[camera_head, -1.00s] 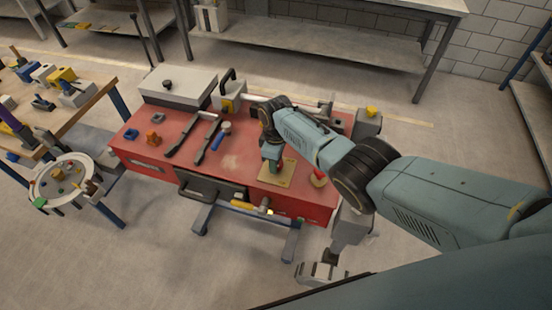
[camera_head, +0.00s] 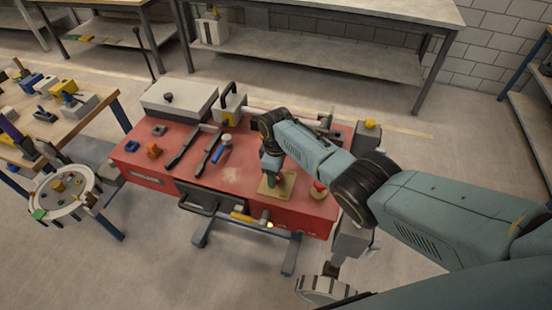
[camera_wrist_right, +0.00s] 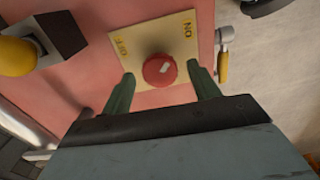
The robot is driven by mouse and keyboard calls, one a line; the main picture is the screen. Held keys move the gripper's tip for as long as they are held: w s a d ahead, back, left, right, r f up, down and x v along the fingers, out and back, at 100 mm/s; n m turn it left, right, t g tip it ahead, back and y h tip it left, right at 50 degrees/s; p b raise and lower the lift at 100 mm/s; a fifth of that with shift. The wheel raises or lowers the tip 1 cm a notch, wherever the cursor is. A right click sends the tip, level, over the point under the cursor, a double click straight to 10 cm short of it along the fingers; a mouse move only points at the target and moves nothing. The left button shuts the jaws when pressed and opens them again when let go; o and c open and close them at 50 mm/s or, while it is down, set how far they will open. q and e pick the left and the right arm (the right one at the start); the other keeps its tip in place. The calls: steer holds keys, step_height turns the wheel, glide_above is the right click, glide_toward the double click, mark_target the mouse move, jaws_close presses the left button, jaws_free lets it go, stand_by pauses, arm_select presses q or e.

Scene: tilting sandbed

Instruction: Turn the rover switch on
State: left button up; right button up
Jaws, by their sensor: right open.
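The switch is a round red knob (camera_wrist_right: 160,70) with a small white mark, on a yellow plate (camera_wrist_right: 128,52) lettered OFF and ON. In the right wrist view the mark points toward the upper right. My right gripper (camera_wrist_right: 162,84) is open, with one green finger on each side of the knob. I cannot tell whether the fingers touch it. In the head view the yellow plate (camera_head: 268,191) lies on the red bench top, with my right gripper (camera_head: 271,175) just above it. The knob is hidden there by the gripper. My left gripper is not in view.
The red bench (camera_head: 235,178) also holds a grey box (camera_head: 180,98), black-handled tools (camera_head: 181,148) and a red knob (camera_head: 318,187) right of the plate. A yellow-topped block (camera_wrist_right: 22,50) is at the left in the wrist view. A yellow-handled part (camera_wrist_right: 223,66) is at the right.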

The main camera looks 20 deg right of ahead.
step_height(320, 180, up, 13)
steer(key=p, duration=0.2)
steer(key=shift+f, duration=0.2)
stand_by(0.4)
steer(key=s+f+m+t+y, duration=0.15)
steer(key=s+f, duration=0.25)
steer(key=s, duration=0.5)
steer(key=s+f+m, duration=0.3)
steer(key=s, duration=0.5)
steer(key=s+d+r+m+t+h, duration=0.1)
steer(key=s+d+r+m, duration=0.15)
steer(key=s, duration=0.55)
steer(key=s+d+r+m+t, duration=0.1)
steer(key=s+d+r+m, duration=0.1)
steer(key=s+d+r, duration=0.35)
steer(key=s+a+f+g+b, duration=0.15)
steer(key=f+b, duration=0.25)
steer(key=f, duration=1.3)
steer(key=s+f+b, duration=0.3)
steer(key=f, duration=1.4)
steer(key=s+d+f+b, duration=0.1)
steer(key=s+f+b, duration=0.2)
steer(key=s+f, duration=0.5)
steer(key=s+d+f+g+b, duration=0.1)
steer(key=s+f+b, duration=0.3)
steer(key=f, duration=0.9)
steer(key=s, duration=0.3)
steer(key=shift+s+d+f, duration=0.4)
